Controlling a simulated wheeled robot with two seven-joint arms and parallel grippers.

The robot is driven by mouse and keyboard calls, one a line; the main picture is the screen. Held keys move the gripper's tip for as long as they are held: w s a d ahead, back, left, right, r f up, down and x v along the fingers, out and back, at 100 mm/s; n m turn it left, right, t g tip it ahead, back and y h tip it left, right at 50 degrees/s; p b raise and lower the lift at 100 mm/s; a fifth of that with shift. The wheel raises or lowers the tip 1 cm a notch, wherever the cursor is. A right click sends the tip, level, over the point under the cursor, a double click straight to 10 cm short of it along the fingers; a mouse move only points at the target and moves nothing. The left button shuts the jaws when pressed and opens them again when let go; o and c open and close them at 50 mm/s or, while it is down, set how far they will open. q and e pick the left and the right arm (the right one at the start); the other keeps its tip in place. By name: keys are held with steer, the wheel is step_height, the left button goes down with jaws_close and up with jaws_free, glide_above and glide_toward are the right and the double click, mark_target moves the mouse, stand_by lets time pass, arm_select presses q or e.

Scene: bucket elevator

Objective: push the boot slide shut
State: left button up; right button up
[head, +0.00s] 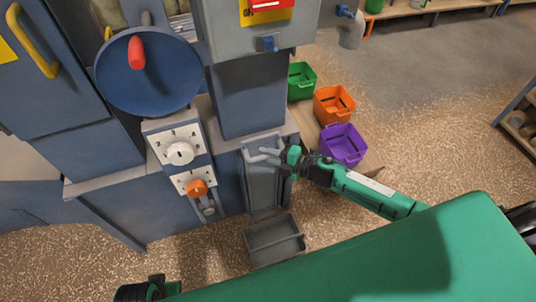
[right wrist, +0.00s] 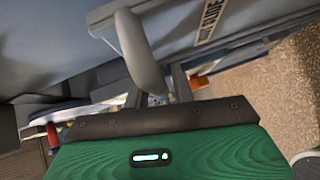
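The boot slide (head: 262,186) is a grey upright panel low on the front of the blue-grey machine, with a pale bar handle (head: 262,150) near its top. In the right wrist view a label ending in "SLIDE" (right wrist: 208,20) and the thick grey handle (right wrist: 145,55) show close up. My right gripper (head: 272,160) reaches in from the right and is at the handle. Its fingers (right wrist: 157,88) stand apart, with the handle's lower end seeming to lie between them; contact is unclear. How far the slide stands open cannot be told.
A grey bin (head: 253,258) stands on the floor below the slide. Green (head: 302,92), orange (head: 322,118) and purple bins (head: 356,157) stand to the right. Left of the slide are a white dial (head: 178,152) and an orange knob (head: 197,188).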

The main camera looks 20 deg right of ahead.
steer(key=shift+o, duration=1.3)
steer(key=shift+f, duration=0.2)
steer(key=shift+r, duration=0.1)
steer(key=v, duration=1.3)
steer(key=shift+s+d, duration=0.25)
steer(key=shift+s, duration=0.05)
steer(key=shift+a, duration=0.1)
